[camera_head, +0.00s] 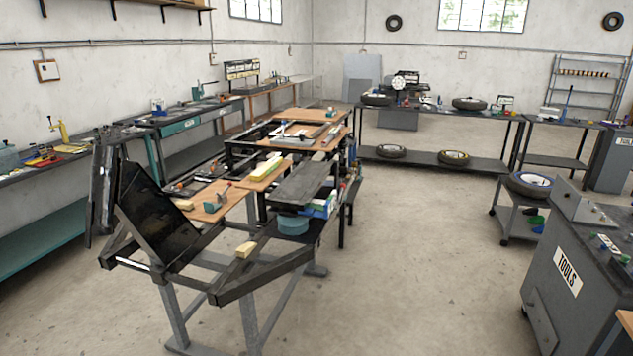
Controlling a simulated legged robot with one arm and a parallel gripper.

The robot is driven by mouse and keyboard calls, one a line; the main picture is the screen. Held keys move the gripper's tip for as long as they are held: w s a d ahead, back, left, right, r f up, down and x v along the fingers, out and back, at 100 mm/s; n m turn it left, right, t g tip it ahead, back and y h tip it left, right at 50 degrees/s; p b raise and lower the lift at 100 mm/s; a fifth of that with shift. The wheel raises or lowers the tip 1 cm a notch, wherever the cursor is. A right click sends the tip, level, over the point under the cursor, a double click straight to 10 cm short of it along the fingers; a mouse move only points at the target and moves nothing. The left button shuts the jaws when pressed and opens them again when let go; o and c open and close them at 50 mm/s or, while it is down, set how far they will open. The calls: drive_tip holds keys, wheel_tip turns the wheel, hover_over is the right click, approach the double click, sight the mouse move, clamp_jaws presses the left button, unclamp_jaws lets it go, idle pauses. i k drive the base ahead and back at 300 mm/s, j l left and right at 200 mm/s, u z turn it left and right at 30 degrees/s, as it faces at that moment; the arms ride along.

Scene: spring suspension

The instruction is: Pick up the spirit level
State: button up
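I cannot pick out the spirit level for certain. A pale yellow bar (266,168) lies on a wooden board of the long work frame in the middle, but it is too small to tell what it is. Long thin items lie on the frame's far boards (318,133), also too small to name. My gripper is not in view.
The dark metal work frame (265,268) stands in front of me on grey legs. Benches with tools (185,122) line the left wall. A grey tool cabinet (575,275) and a cart with a wheel (527,184) stand at right. Floor between frame and cabinet is clear.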

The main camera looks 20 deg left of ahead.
sight(261, 173)
drive_tip(key=i, duration=1.35)
drive_tip(key=i+u, duration=0.15)
drive_tip(key=i, duration=1.2)
drive_tip(key=i+l+u, duration=0.1)
drive_tip(key=i+u, duration=0.2)
drive_tip(key=i, duration=0.15)
drive_tip(key=i+l+u, duration=0.15)
drive_tip(key=i+u, duration=0.15)
drive_tip(key=i, duration=0.15)
drive_tip(key=i+l+u, duration=0.3)
drive_tip(key=i, duration=0.15)
